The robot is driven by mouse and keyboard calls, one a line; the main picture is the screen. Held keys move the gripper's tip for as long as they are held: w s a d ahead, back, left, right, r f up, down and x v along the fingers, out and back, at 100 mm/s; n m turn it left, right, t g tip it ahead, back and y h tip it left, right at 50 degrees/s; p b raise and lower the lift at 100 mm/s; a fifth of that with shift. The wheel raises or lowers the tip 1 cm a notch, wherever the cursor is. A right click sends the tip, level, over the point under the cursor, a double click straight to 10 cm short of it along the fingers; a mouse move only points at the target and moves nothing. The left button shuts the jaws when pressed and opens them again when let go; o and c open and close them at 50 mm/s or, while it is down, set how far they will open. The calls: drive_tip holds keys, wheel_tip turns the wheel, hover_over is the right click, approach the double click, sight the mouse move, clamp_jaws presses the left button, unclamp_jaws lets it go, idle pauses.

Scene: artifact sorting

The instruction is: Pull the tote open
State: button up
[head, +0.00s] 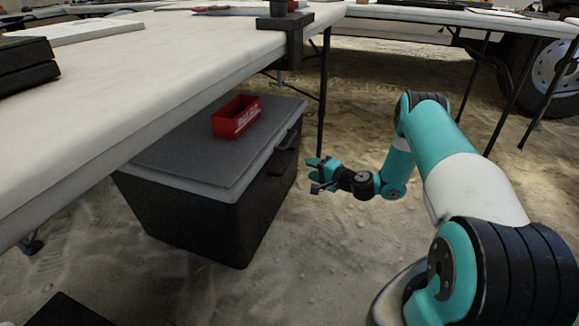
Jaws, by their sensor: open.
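The tote (205,218) is a large black box with a grey lid (190,150), standing on the sand partly under the white table. Its lid looks closed. A black handle or latch (284,160) sits on its right-hand side, near the lid's edge. My gripper (314,176), teal with dark parts, is open and empty just right of the tote, close to the handle. I cannot tell whether it touches the tote.
Thin table legs (324,90) stand behind.

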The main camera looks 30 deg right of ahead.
sight(289, 159)
drive_tip(key=b+x, duration=0.4)
drive_tip(key=x, duration=0.6)
drive_tip(key=shift+a+f, duration=0.1)
drive_tip(key=shift+w+a+b, duration=0.15)
drive_tip(key=shift+w+b, duration=0.2)
drive_tip(key=shift+w, duration=0.2)
